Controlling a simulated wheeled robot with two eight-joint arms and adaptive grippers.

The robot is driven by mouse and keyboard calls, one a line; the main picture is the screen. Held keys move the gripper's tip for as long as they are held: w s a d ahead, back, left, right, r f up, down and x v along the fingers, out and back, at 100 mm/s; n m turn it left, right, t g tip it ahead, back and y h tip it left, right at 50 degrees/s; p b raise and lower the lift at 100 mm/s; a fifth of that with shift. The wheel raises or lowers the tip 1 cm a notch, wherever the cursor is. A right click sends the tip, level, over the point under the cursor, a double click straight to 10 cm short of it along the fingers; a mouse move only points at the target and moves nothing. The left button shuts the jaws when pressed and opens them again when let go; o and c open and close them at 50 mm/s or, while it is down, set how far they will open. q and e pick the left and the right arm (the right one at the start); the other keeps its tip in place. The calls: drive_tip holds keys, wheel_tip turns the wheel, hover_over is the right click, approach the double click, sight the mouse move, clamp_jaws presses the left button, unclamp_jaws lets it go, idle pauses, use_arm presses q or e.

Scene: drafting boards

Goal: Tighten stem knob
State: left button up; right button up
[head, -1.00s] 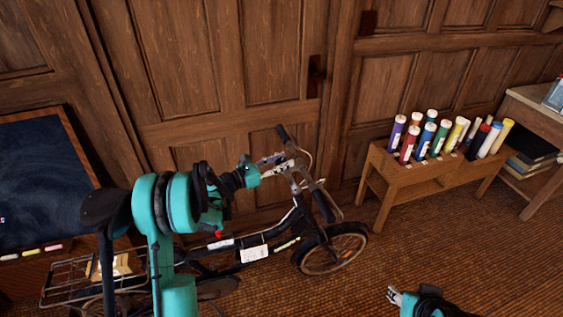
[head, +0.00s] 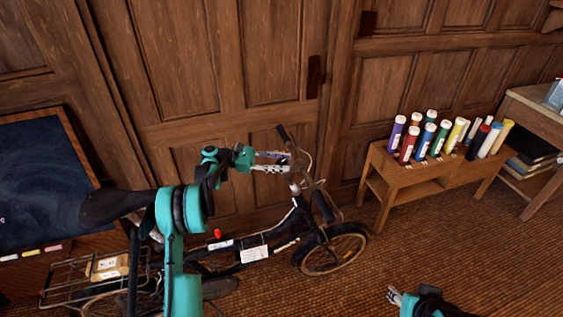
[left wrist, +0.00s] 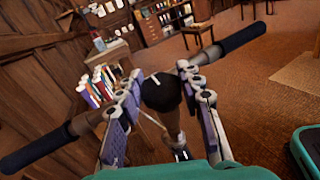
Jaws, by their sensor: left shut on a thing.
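The stem knob (left wrist: 161,92) is a round black knob with a white line on top, at the centre of the bicycle's handlebar. In the left wrist view it sits between my left gripper's fingers (left wrist: 159,101), which are shut on it from both sides. In the head view my left gripper (head: 281,161) reaches the handlebar from the left, and its fingers hide most of the knob. The black bicycle (head: 254,254) stands upright with its front wheel to the right. My right gripper (head: 394,296) is at the bottom edge, away from the bicycle; its opening is unclear.
The black handlebar grips (left wrist: 240,43) stick out on both sides of my left gripper. A wooden bench (head: 420,174) with several coloured tubes stands at the right. Panelled wooden doors (head: 225,60) are close behind the bicycle. The floor (head: 460,245) at the right is clear.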

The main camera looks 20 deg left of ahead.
use_arm(q)
drive_tip(key=shift+m+g, duration=0.4)
drive_tip(key=shift+g, duration=0.1)
drive_tip(key=o, duration=1.2)
drive_tip(key=a, duration=0.4)
drive_tip(key=s+a, duration=0.1)
drive_tip(key=a, duration=0.7)
drive_tip(key=shift+s+r, duration=0.1)
drive_tip(key=shift+s, duration=0.2)
